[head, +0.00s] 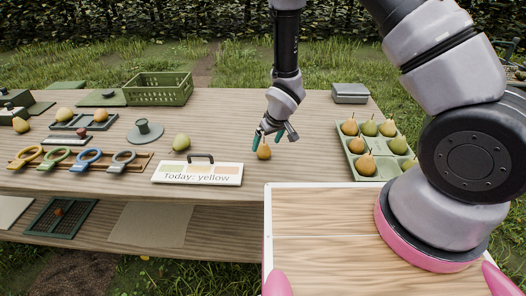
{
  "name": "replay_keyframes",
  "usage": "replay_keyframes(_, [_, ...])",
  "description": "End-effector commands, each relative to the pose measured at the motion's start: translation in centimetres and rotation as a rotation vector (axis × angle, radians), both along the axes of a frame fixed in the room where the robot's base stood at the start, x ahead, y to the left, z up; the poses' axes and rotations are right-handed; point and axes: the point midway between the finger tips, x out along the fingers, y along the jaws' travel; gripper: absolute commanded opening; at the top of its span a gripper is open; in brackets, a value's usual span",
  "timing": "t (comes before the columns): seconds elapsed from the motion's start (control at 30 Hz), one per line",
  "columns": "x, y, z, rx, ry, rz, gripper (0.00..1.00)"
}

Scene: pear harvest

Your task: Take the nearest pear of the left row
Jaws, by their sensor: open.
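A green tray (359,178) at the right of the table holds several pears in rows. In its left row, the nearest pear (365,165) is yellow-orange, with more yellow pears (355,146) behind it; greener pears (398,146) stand to the right. My gripper (267,139) is open, pointing down left of the tray, well apart from it. A yellow-orange pear (264,153) stands upright on the table just below its fingertips; I cannot tell whether they touch it.
A sign reading "Today: yellow" (197,182) and a green pear (181,142) stand left of my gripper. Farther left are ringed tools (88,158) on a wooden rack and a green crate (158,90). A grey box (350,93) stands behind the tray. Table between gripper and tray is clear.

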Motion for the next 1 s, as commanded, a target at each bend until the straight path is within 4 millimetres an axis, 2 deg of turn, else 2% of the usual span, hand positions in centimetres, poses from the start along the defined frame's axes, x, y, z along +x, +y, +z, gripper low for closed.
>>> replay_keyframes(0.17, [0.4,0.2,-1.2,-0.001,0.000,0.002,1.00])
replay_keyframes(0.4, [1.6,0.6,-4.4,-0.001,-0.001,0.001,1.00])
replay_keyframes(0.5, [1.9,0.9,-5.2,0.000,-0.001,0.001,1.00])
replay_keyframes(0.77, [2.0,0.9,-5.5,0.001,-0.001,0.000,1.00])
replay_keyframes(0.87, [2.0,0.9,-5.5,0.001,-0.001,0.000,0.66])
replay_keyframes(1.0, [2.0,0.9,-5.4,0.001,-0.001,0.000,0.12])
